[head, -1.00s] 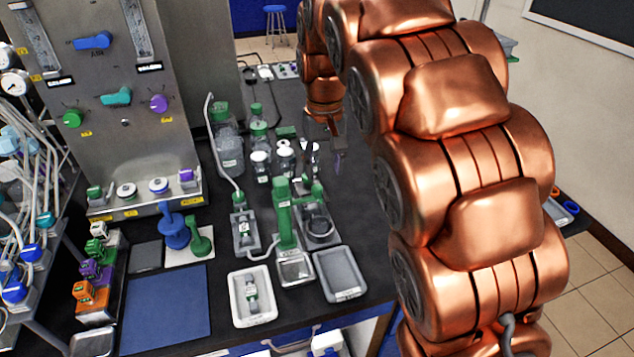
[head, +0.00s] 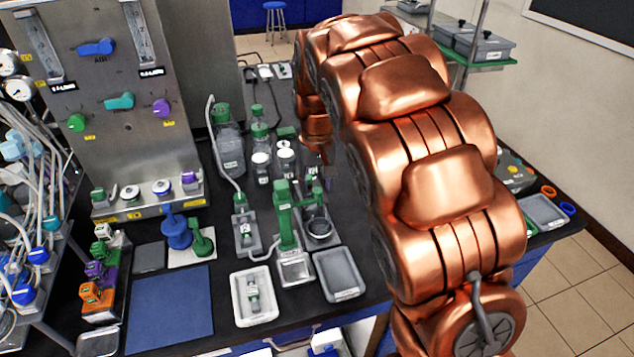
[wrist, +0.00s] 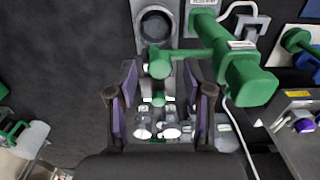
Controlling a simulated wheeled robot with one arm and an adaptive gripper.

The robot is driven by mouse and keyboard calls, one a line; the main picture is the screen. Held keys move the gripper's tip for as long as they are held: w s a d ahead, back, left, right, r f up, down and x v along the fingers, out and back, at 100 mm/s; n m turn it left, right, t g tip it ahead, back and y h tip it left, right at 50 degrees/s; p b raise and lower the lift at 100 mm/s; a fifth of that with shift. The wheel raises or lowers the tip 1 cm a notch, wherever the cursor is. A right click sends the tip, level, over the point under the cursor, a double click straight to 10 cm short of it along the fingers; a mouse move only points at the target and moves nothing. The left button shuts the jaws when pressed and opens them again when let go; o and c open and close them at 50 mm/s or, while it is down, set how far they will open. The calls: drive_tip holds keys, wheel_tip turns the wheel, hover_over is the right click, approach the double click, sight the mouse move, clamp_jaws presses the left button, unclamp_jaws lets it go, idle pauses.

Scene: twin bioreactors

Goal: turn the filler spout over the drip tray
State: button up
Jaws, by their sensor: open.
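The green filler post (head: 286,220) stands on the bench, its green spout arm (head: 312,192) reaching right over a round grey ring holder (head: 319,229). In the wrist view the post (wrist: 248,80) is at the right, and the spout's rounded green end (wrist: 158,60) lies just above the gap between the fingers in the picture. My gripper (wrist: 168,98) is open and empty, one finger on each side of that gap. In the head view my arm mostly hides it. A flat grey tray (head: 340,274) lies in front of the ring holder; I cannot tell whether it is the drip tray.
Several bottles (head: 260,150) stand behind the filler. A white tray (head: 236,302) with a small item lies at the front, beside a blue mat (head: 168,310). A steel control panel (head: 130,90) rises at the left. A thin tube runs beside the filler.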

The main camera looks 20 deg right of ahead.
drive_tip(key=shift+f, duration=0.45)
clamp_jaws()
idle(0.5)
